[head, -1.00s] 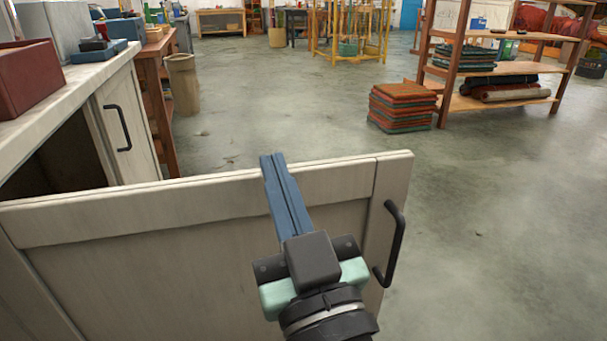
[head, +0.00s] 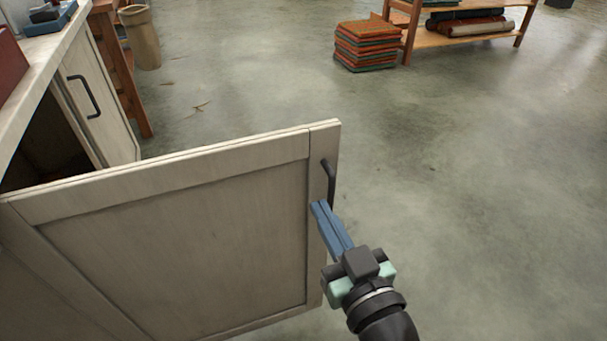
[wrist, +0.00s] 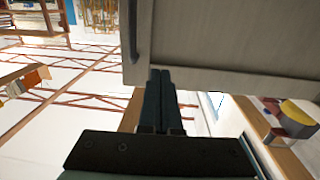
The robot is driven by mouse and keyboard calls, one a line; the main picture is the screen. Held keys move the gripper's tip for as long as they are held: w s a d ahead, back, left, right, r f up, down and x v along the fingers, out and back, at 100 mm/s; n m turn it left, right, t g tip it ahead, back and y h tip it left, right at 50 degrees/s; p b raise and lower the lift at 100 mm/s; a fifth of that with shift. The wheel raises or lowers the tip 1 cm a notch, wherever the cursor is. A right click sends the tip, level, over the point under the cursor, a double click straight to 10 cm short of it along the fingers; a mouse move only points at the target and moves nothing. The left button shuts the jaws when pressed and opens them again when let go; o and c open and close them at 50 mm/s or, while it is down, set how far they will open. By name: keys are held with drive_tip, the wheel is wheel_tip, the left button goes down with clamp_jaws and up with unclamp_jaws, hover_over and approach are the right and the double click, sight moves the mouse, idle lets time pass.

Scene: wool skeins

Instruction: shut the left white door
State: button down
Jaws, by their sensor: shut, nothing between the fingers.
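The left white door (head: 190,235) stands wide open in the head view, swung out from the white cabinet. Its dark bar handle (head: 330,184) is near the free edge at the right. My gripper (head: 318,207) is shut and empty, its blue fingers pointing up at the door's free edge just below the handle. I cannot tell whether the fingertips touch the door. In the wrist view the door (wrist: 230,40) fills the upper right, with the handle (wrist: 133,35) at its left edge and my shut fingers (wrist: 160,75) in front of its lower edge.
The other cabinet door (head: 100,98) is shut, with its own dark handle. The cabinet opening (head: 45,140) is dark behind the open door. A tan bin (head: 140,38) and a stack of folded cloths (head: 366,46) stand farther back. The floor to the right is clear.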

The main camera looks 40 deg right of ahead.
sight(297, 166)
drive_tip(key=b+x, duration=0.1)
drive_tip(key=x, duration=0.7)
drive_tip(key=shift+w, duration=0.25)
drive_tip(key=shift+d, duration=0.1)
